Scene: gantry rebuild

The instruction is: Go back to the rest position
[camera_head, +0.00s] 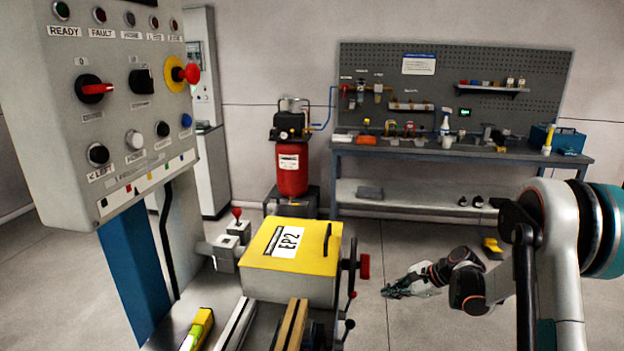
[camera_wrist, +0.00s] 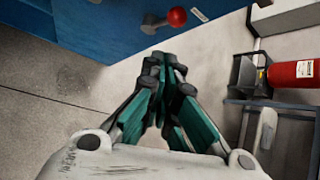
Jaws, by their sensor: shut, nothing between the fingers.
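My gripper (camera_head: 392,291) is at the end of my arm, low over the open floor to the right of the yellow-topped EP2 box (camera_head: 290,247). It points left in the head view. In the wrist view my gripper (camera_wrist: 163,65) has its teal fingers together with nothing between them. My arm comes in from the right side of the head view. No object touches the fingers in either view.
A grey control panel (camera_head: 120,120) on a blue post stands at left. A red compressor tank (camera_head: 292,168) stands behind the EP2 box. A workbench (camera_head: 460,152) with tools is at the back right. Floor between is clear.

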